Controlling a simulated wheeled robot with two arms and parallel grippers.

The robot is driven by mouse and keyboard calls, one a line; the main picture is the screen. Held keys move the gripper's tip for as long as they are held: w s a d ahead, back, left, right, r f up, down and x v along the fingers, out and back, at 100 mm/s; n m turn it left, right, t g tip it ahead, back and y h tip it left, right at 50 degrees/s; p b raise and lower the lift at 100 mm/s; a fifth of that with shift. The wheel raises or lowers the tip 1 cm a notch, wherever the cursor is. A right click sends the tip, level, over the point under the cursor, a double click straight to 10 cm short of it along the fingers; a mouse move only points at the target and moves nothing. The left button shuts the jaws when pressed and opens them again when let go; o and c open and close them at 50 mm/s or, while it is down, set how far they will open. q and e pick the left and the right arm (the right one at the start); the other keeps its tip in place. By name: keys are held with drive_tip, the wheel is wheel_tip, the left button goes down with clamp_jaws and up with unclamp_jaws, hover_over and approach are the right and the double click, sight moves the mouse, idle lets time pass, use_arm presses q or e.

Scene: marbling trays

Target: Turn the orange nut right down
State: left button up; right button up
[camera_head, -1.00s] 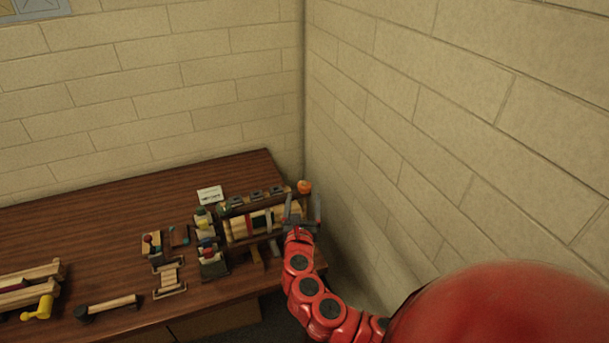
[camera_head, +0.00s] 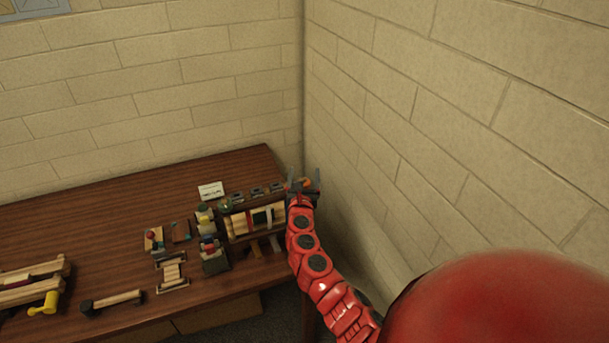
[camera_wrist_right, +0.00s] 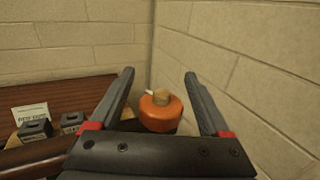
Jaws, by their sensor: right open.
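The orange nut (camera_wrist_right: 160,112) is a round knob with a pale wooden stub and a small white mark on top. In the right wrist view it sits between and a little beyond the open fingers of my right gripper (camera_wrist_right: 160,95), with a visible gap on both sides. In the head view my right gripper (camera_head: 303,182) is at the back right end of the wooden rack, and the orange nut (camera_head: 307,184) shows only in part between its fingers. My left gripper is not in view.
The rack (camera_head: 240,238) holds several rods and blocks, with dark blocks (camera_wrist_right: 37,130) along its top. A white card (camera_head: 211,190) stands behind it. The right wall (camera_head: 400,160) is close beside the gripper. Wooden tools lie leftward; the table's back left is clear.

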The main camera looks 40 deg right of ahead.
clamp_jaws()
idle(0.3)
drive_tip(key=shift+n+t+y, duration=0.3)
drive_tip(key=shift+s+a+n+g+y+b, duration=0.1)
drive_tip(key=shift+a+n+g+y+b, duration=0.4)
drive_tip(key=shift+n+y+b, duration=2.9)
drive_tip(key=shift+s+a+n+g+y+b, duration=0.2)
drive_tip(key=shift+a+n+y+b, duration=0.6)
drive_tip(key=shift+n+y+b, duration=2.6)
drive_tip(key=shift+w+a+n+g+y+b, duration=0.1)
drive_tip(key=shift+a+n+g+y+b, duration=0.85)
drive_tip(key=shift+y+b, duration=4.5)
drive_tip(key=shift+d+n+t+h+b, duration=0.25)
drive_tip(key=shift+n+t+h+b, duration=0.1)
drive_tip(key=shift+t+h+b, duration=0.15)
